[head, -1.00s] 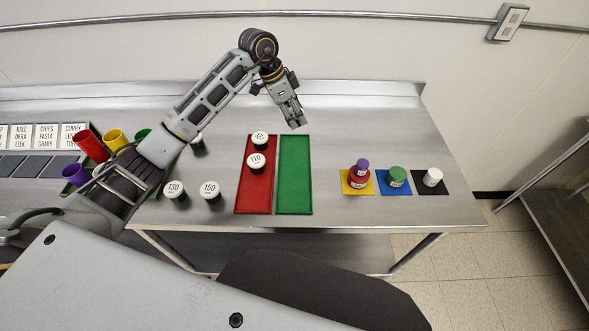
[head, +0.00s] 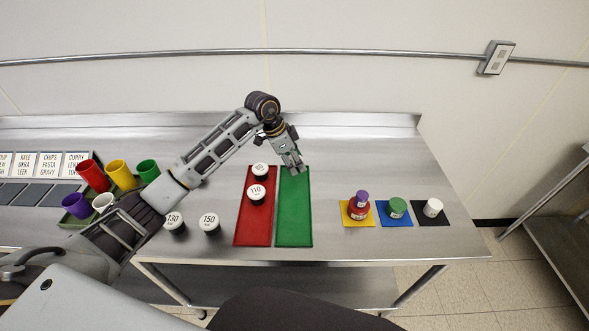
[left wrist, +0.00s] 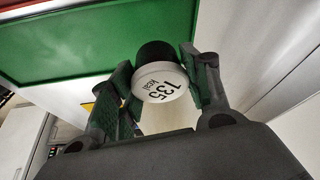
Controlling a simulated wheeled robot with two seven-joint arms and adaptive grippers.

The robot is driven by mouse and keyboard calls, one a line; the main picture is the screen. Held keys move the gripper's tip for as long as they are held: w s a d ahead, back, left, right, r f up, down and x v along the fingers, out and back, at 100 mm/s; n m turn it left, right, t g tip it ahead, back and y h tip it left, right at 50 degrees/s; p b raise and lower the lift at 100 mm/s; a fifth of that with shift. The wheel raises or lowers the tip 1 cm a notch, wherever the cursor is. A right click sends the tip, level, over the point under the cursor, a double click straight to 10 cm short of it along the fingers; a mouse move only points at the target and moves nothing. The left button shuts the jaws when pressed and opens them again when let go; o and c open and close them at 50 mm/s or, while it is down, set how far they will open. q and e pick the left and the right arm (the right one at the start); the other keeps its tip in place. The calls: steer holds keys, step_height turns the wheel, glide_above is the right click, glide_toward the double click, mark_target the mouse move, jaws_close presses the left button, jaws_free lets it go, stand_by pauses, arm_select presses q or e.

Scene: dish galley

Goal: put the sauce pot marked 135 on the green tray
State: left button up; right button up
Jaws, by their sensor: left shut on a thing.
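The sauce pot marked 135 (left wrist: 160,84) has a white lid and a dark body, and shows in the left wrist view between my left gripper's fingers. My left gripper (head: 296,171) is shut on it at the far end of the green tray (head: 295,215). In the head view the fingers hide the pot. The tray also shows in the left wrist view (left wrist: 60,50), close beyond the pot; I cannot tell whether the pot touches it. My right gripper is not in view.
The red tray (head: 253,225) beside the green one holds a pot marked 110 (head: 256,193) and another pot (head: 260,171). Pots marked 130 (head: 174,222) and 150 (head: 209,223) stand left. Coloured mats with small items lie right, including a blue mat (head: 395,221). Cups stand far left.

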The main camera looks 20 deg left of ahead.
arm_select(q)
steer(key=shift+f, duration=0.1)
steer(key=shift+f, duration=1.75)
steer(key=shift+f, duration=0.1)
steer(key=o, duration=1)
steer(key=shift+v, duration=6.1)
